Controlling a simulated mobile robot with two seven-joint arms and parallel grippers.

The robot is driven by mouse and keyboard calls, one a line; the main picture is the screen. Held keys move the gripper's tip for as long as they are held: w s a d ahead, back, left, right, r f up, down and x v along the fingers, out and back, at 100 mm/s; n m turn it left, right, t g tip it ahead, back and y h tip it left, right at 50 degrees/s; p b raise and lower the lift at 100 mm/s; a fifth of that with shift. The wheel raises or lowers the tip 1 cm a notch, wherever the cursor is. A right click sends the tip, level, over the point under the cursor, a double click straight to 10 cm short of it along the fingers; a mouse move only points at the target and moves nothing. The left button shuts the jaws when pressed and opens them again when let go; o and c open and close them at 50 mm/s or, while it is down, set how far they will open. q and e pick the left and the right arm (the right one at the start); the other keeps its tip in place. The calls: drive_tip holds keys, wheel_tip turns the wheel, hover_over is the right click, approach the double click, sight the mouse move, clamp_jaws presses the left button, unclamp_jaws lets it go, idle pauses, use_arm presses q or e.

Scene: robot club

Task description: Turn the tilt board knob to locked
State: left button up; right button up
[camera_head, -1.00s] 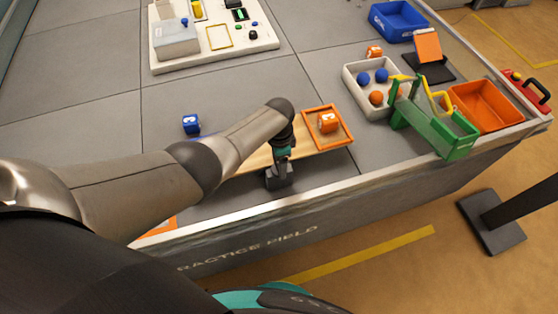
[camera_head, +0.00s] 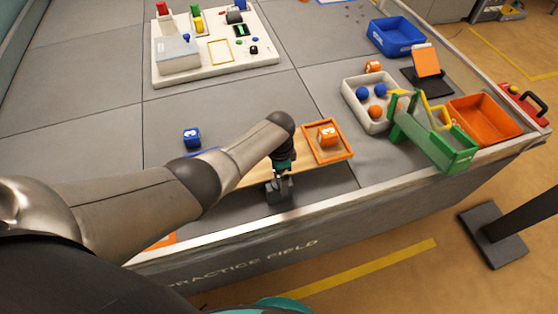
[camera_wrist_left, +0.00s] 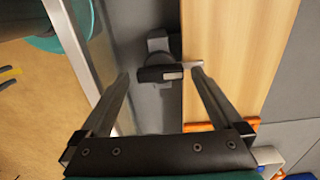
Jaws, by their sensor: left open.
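The tilt board (camera_head: 250,165) is a long light-wood plank, partly hidden behind my left arm; its grain also shows in the left wrist view (camera_wrist_left: 235,50). The knob (camera_wrist_left: 158,74) is a dark bar-shaped handle with a pale mark, beside the board's edge. In the left wrist view it lies between the fingertips of my left gripper (camera_wrist_left: 160,76), which is open, with visible gaps to both fingers. In the head view my left gripper (camera_head: 280,182) points down at the dark mount (camera_head: 278,194) by the board's front edge. My right gripper is not in view.
A ball tray (camera_head: 352,95) and green ramp (camera_head: 440,148) stand right. The table's front edge (camera_head: 330,207) is close.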

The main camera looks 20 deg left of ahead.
sight(279, 180)
use_arm(q)
wheel_tip(279, 180, up, 15)
drive_tip(key=p, duration=0.6)
drive_tip(key=shift+f, duration=0.2)
drive_tip(key=shift+s, duration=0.15)
